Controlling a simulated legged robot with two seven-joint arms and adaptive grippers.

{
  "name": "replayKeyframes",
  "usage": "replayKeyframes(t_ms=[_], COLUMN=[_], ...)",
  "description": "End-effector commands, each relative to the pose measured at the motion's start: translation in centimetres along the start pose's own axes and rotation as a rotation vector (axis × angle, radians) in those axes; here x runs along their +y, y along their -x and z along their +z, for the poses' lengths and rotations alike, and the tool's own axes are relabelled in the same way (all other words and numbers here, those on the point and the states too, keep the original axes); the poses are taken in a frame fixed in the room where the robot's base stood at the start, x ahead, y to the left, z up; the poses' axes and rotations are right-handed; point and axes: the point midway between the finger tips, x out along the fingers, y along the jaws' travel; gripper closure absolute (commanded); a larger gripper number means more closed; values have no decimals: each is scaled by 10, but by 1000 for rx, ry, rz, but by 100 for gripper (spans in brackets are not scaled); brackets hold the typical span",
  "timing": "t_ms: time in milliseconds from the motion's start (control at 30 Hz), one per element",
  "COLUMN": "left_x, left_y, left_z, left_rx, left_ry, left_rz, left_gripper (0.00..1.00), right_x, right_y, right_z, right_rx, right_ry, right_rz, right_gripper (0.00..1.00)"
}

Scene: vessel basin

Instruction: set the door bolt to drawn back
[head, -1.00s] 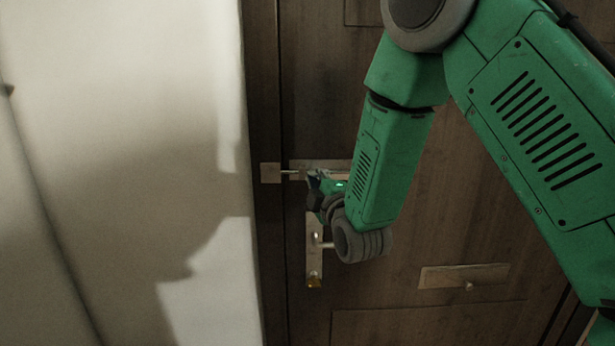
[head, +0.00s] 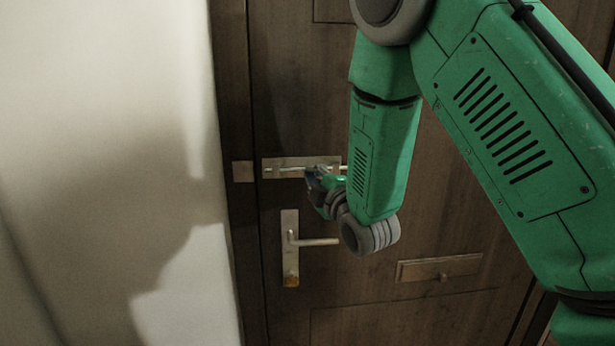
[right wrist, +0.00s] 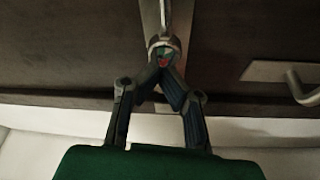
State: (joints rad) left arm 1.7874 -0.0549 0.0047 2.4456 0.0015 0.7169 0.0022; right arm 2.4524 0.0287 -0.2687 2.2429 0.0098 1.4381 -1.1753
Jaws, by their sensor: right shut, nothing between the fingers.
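The door bolt's metal plate (head: 285,163) is on the brown door in the head view, with its rod (head: 280,171) lying along it. The square keeper plate (head: 242,171) is on the frame to the left. A gap shows between rod and keeper, and no rod crosses it. My right gripper (head: 312,178) is at the bolt, its fingers shut and empty. In the right wrist view, the fingertips (right wrist: 161,74) meet right at the bolt's round knob (right wrist: 163,45); whether they touch it I cannot tell. My left gripper is out of view.
A lever handle (head: 318,241) on an upright plate sits just below the bolt. A flat plate with a small knob (head: 443,277) is lower right. A pale wall (head: 90,90) stands left of the frame. My right arm covers part of the door.

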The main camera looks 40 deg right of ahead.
Motion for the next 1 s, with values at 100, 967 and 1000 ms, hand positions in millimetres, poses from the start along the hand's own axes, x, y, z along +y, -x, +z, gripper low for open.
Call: replayKeyframes(t_ms=[100, 967, 1000], left_x=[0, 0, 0], left_y=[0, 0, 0], left_z=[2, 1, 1], left_rx=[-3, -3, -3], left_ry=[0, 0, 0], left_rz=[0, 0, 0], left_gripper=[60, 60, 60], right_x=[-1, -2, -2], right_y=[13, 72, 72], right_z=[1, -3, -3], right_rx=[-5, -1, -1], right_ry=[2, 3, 3], right_rz=[-3, -3, -3], right_gripper=[100, 100, 100])
